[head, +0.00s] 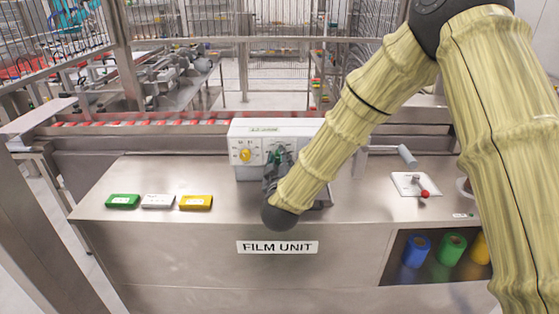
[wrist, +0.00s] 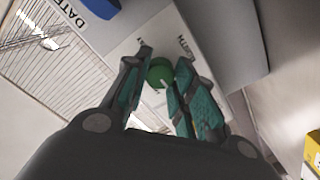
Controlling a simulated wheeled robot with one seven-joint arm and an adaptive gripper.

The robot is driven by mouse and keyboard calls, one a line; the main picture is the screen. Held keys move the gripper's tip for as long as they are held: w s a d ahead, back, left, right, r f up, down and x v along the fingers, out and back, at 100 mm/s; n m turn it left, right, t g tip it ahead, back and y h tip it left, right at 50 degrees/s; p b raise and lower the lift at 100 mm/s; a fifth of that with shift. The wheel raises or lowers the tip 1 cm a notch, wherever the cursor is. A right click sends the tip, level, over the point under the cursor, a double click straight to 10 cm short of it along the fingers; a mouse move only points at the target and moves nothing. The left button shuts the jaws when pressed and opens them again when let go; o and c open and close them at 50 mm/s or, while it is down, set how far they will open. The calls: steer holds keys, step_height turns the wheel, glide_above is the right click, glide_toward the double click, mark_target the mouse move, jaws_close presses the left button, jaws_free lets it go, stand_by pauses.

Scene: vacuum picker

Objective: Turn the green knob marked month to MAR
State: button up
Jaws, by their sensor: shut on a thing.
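The green knob (wrist: 159,73) shows in the wrist view on the white face of the unit, between the fingers of my gripper (wrist: 164,70). My gripper is shut on it, one finger on each side. A pale mark shows on the knob's lower edge. The fingers cover part of the dial lettering around it, so I cannot read which month it points to. In the head view my gripper (head: 277,160) reaches the front of the white box (head: 310,127) and hides most of the knob. A yellow knob (head: 246,155) sits to its left on the same face.
Green (head: 122,201), white (head: 158,201) and yellow (head: 196,202) blocks lie on the steel bench left of my gripper. A small panel with a red-tipped lever (head: 424,193) is at right. Coloured rolls (head: 452,248) stand in the opening below. A conveyor (head: 150,122) runs behind.

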steer(key=shift+m, duration=0.3)
steer(key=shift+f+m+b, duration=0.1)
steer(key=shift+m+b, duration=5.95)
steer(key=shift+m, duration=2.55)
steer(key=o, duration=1)
steer(key=shift+o, duration=0.2)
